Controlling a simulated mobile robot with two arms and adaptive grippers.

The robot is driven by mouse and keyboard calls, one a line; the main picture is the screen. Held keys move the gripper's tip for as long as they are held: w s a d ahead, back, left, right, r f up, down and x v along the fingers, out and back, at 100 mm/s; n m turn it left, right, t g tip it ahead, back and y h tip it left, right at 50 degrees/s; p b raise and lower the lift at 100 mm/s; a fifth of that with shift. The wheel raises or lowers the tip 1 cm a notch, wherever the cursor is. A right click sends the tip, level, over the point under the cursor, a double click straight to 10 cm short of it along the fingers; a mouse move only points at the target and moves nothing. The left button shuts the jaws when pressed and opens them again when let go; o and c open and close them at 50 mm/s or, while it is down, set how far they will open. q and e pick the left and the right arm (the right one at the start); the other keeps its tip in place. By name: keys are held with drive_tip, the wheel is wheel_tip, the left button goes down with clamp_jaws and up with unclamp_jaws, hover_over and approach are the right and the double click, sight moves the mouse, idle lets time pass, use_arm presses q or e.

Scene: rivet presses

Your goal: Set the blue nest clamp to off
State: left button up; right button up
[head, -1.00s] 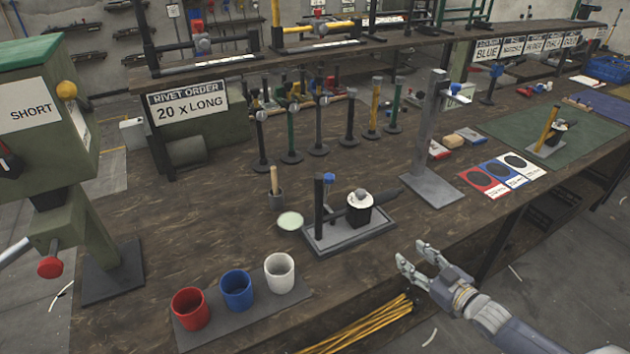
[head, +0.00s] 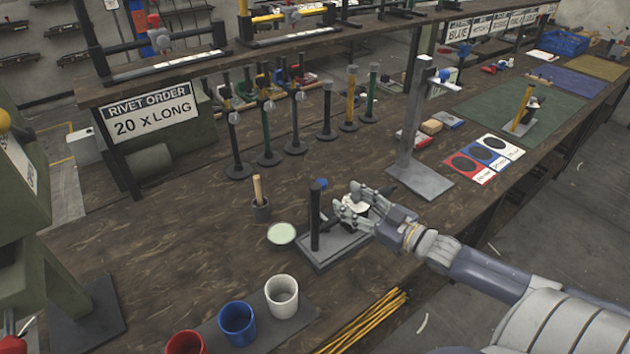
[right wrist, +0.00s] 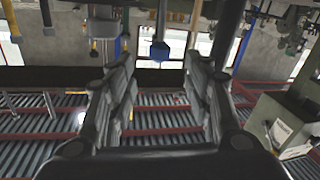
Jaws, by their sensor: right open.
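A small grey fixture (head: 320,262) stands near the table's front edge, with a black post (head: 314,220) and a blue knob (head: 320,185) at the post's top, which I take for the blue nest clamp. A blue knob also shows ahead, between the fingers, in the right wrist view (right wrist: 160,50). My right gripper (head: 346,204) is open over the fixture, its fingertips just right of the post and apparently short of the blue knob. It hides most of the fixture's dark block and pale top piece (head: 354,203). The clamp's setting cannot be read. My left gripper is out of view.
A tall grey stand (head: 411,145) rises right of the fixture. White (head: 282,297), blue (head: 237,323) and red (head: 185,343) cups stand in front. Yellow rods (head: 368,318) lie at the edge.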

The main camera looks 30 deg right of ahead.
sight(326, 186)
drive_tip(key=x, duration=0.6)
drive_tip(key=shift+w+r, duration=0.1)
drive_tip(key=shift+w, duration=0.15)
drive_tip(key=shift+w+a, duration=0.1)
drive_tip(key=shift+w, duration=0.3)
drive_tip(key=shift+w+a+p, duration=0.1)
drive_tip(key=shift+w+p, duration=0.2)
drive_tip(key=shift+w, duration=0.1)
drive_tip(key=shift+w+a, duration=0.2)
drive_tip(key=shift+w, duration=0.5)
clamp_jaws()
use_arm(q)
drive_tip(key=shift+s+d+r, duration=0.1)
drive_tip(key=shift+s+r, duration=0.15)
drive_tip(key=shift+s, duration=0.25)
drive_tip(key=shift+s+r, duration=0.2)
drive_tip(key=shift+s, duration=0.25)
use_arm(e)
drive_tip(key=shift+w+a, duration=0.1)
